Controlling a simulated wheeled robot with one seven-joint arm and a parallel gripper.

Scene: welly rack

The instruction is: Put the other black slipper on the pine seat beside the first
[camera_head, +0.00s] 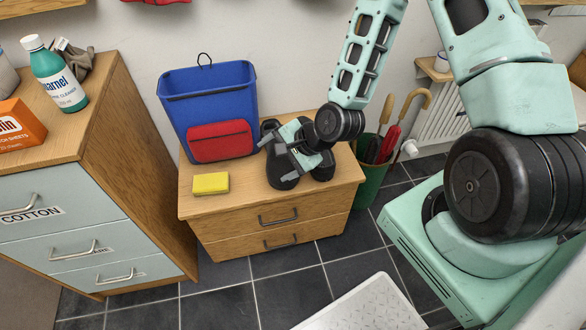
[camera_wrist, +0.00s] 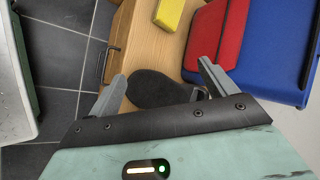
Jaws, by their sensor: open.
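The pine seat (camera_head: 240,205) is a low wooden chest with drawers; its top also shows in the wrist view (camera_wrist: 142,40). A black slipper (camera_head: 283,179) lies on it under my gripper (camera_head: 290,152). Another black shape (camera_head: 323,171), which looks like the second slipper, is just right of it, partly hidden by my gripper and wrist. In the wrist view my gripper (camera_wrist: 160,76) is open, with a dark slipper sole or toe (camera_wrist: 155,88) between and just below its fingers. I cannot tell whether the fingers touch it. The rest is hidden by the gripper body.
A blue bin (camera_head: 208,100) with a red pouch (camera_head: 220,142) against it stands at the seat's back left. A yellow sponge (camera_head: 211,184) lies at the front left. A green umbrella stand (camera_head: 370,182) is close on the right. A drawer cabinet (camera_head: 75,225) stands left.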

